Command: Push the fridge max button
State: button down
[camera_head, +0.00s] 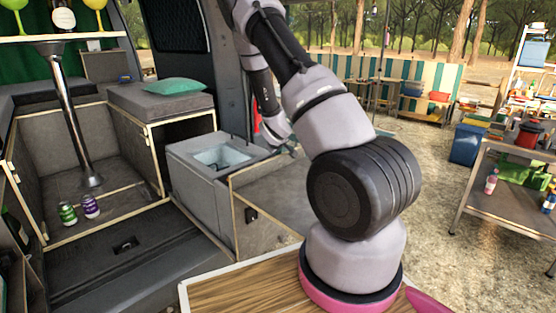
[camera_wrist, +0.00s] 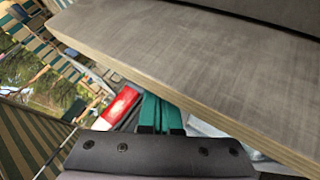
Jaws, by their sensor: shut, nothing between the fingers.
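The fridge (camera_head: 190,180) is a light grey box beside the van's wooden cabinet in the head view. Its top is open and shows a pale inside. I cannot make out its max button in either view. The far end of my arm reaches down over the fridge's right rear side in the head view, but the fingers are not clear there. In the wrist view my gripper (camera_wrist: 160,112) shows teal fingers close together, shut and empty. I cannot tell whether they touch anything.
In the wrist view a grey panel with a wooden edge (camera_wrist: 180,92) lies close to the fingers. A cushioned bench (camera_head: 160,98) with a green pillow (camera_head: 175,86) stands left of the fridge. Two small cans (camera_head: 90,206) stand on the van floor. A metal table (camera_head: 510,205) is at right.

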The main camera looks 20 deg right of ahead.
jog(key=shift+f, duration=0.2)
dwell(0.5)
jog(key=shift+r, duration=0.65)
notch_tip(320, 180, up, 6)
dwell(0.6)
dwell(0.3)
